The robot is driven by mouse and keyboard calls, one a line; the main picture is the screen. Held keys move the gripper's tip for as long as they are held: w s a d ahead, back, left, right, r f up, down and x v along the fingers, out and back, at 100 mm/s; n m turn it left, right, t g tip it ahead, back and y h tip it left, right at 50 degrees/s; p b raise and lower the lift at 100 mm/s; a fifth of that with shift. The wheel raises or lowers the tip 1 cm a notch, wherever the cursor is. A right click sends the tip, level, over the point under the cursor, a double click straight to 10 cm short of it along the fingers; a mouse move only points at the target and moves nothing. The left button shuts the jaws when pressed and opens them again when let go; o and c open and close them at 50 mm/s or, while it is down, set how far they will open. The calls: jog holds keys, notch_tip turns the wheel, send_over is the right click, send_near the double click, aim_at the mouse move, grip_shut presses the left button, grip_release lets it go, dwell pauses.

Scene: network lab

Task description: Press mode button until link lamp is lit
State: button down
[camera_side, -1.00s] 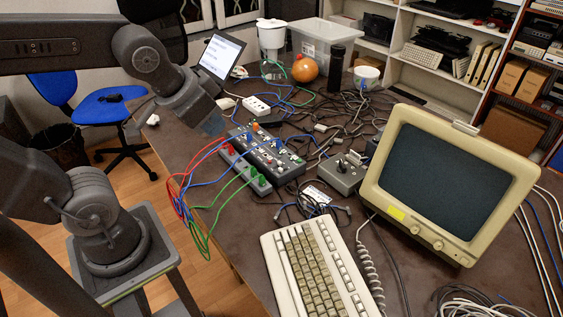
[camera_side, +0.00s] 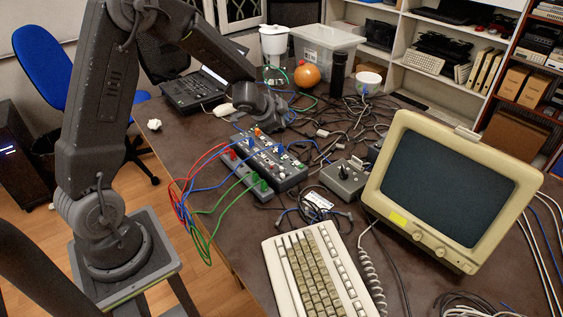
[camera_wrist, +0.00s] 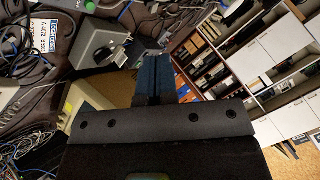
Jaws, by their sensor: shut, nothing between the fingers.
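A dark grey panel (camera_side: 275,162) with coloured knobs, plugs and leads lies on the table in the side view. Which part is the mode button or the link lamp, and whether a lamp is lit, is too small to tell. My gripper (camera_wrist: 152,72) shows in the wrist view with its blue-grey fingers shut and nothing between them. In the side view my wrist hangs just beyond the panel's far end; the fingertips are not clear there. A small grey box with a dark knob (camera_side: 343,178) stands right of the panel; the wrist view shows a similar box (camera_wrist: 100,50) left of my fingers.
A beige monitor (camera_side: 450,190) and a keyboard (camera_side: 315,270) stand at the right and front. Loose cables (camera_side: 345,125) cover the table's middle. An orange ball (camera_side: 307,75), a clear bin (camera_side: 325,50) and a laptop (camera_side: 200,90) are at the back.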

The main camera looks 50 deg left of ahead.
aim_at(281, 162)
jog(key=f, duration=0.2)
jog(key=w+f+m+h, duration=0.1)
jog(key=shift+a+f, duration=0.35)
jog(key=shift+f, duration=0.05)
jog(key=shift+f, duration=4.35)
jog(key=shift+f, duration=0.45)
jog(key=shift+f, duration=0.35)
jog(key=shift+r, duration=0.8)
